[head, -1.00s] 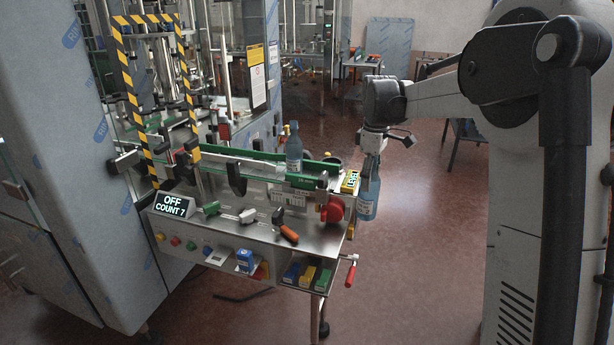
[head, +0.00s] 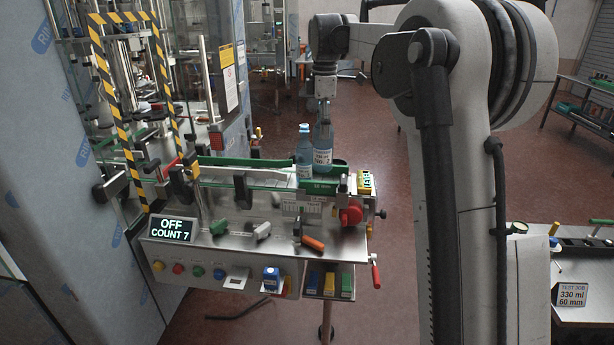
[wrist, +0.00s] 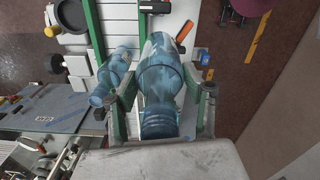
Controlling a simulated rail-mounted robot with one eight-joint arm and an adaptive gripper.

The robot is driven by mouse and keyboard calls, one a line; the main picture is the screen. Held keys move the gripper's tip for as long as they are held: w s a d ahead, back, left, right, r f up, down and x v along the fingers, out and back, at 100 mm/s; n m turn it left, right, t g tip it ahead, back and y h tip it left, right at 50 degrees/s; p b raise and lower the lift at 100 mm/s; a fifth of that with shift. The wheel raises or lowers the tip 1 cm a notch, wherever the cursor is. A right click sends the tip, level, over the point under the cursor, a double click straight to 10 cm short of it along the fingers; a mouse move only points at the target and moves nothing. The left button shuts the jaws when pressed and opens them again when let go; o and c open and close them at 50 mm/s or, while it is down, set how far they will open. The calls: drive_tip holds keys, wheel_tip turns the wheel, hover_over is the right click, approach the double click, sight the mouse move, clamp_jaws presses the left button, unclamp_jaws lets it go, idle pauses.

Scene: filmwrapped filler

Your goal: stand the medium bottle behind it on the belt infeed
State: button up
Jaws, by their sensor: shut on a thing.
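My gripper (head: 323,108) is shut on a blue translucent bottle with a pale label (head: 323,148) and holds it upright over the right end of the belt infeed. In the wrist view my gripper's fingers (wrist: 163,100) sit on both sides of this bottle (wrist: 162,72). A second similar bottle (head: 304,150) stands on the belt just to its left; it also shows in the wrist view (wrist: 116,70). The belt (wrist: 118,20) runs between green guide rails (head: 240,162). The front rail hides the bottle bases, so I cannot tell whether the held one touches the belt.
A red knob (head: 351,215) and a yellow level block (head: 365,182) sit at the infeed's right end. Black clamps (head: 242,188) stand along the front rail. The display (head: 172,230) reads OFF, COUNT 7. A side bench (head: 575,312) stands at the right.

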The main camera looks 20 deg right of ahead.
drive_tip(key=w+d+f+p, duration=0.3)
drive_tip(key=w+d+f, duration=0.4)
drive_tip(key=f, duration=0.4)
drive_tip(key=shift+w+d, duration=0.2)
drive_tip(key=shift+d, duration=0.7)
drive_tip(key=shift+f, duration=0.15)
drive_tip(key=o, duration=1.2)
wheel_tip(320, 180, up, 12)
drive_tip(key=shift+r+b, duration=0.25)
drive_tip(key=shift+b, duration=0.3)
